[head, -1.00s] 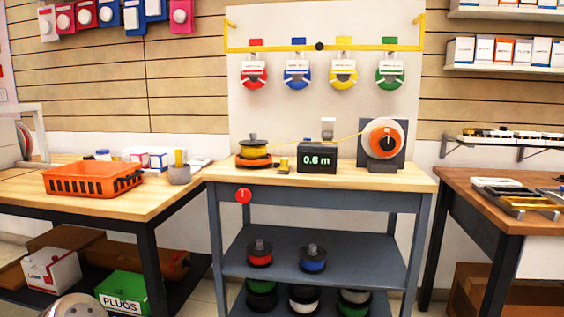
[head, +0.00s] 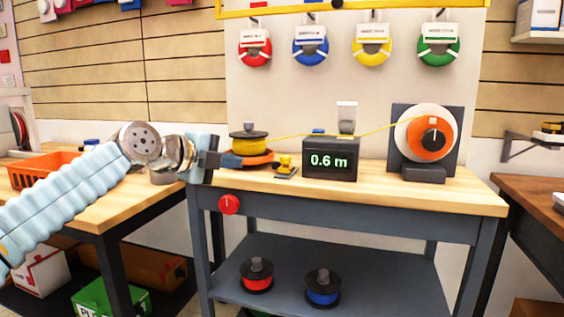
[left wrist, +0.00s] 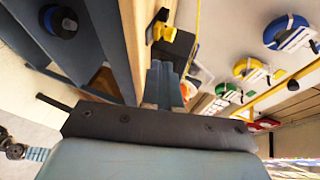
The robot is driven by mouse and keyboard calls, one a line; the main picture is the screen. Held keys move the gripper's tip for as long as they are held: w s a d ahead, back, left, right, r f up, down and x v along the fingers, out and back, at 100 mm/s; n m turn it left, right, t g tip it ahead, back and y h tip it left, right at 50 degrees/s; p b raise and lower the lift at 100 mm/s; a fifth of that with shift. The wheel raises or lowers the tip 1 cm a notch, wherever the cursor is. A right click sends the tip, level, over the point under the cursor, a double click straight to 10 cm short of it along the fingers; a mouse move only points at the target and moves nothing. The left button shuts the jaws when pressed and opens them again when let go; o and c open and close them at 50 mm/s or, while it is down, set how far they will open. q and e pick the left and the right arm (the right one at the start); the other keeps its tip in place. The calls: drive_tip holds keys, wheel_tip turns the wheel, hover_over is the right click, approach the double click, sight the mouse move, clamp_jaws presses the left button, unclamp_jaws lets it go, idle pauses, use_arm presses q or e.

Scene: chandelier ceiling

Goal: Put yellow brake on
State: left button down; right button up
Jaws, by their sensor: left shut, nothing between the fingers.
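A small yellow block on a dark base (head: 286,166), which looks like the yellow brake, sits on the workbench. It is just right of a yellow cable spool (head: 249,146) on an orange round base (head: 262,159). The yellow block also shows in the left wrist view (left wrist: 160,31), beyond my fingertips. My left gripper (head: 238,160) is shut and empty. It reaches in from the left and overlaps the orange base in the head view; it also shows in the left wrist view (left wrist: 162,72). I cannot tell whether it touches anything. My right gripper is not in view.
A black meter reading 0.6 m (head: 330,160) stands right of the block. A yellow cable runs over it to an orange and white reel (head: 430,133). A red knob (head: 229,205) is on the bench's front edge. Coloured devices hang above, including a yellow one (head: 372,48).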

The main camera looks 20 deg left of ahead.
use_arm(q)
drive_tip(key=shift+r, duration=0.2)
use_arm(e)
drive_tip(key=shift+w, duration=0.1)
use_arm(q)
drive_tip(key=p, duration=0.8)
approach(281, 161)
drive_tip(key=x, duration=0.5)
drive_tip(key=shift+d+f, duration=0.15)
drive_tip(key=shift+w+d+f, duration=0.1)
drive_tip(key=shift+w+d, duration=0.05)
drive_tip(key=shift+w, duration=0.5)
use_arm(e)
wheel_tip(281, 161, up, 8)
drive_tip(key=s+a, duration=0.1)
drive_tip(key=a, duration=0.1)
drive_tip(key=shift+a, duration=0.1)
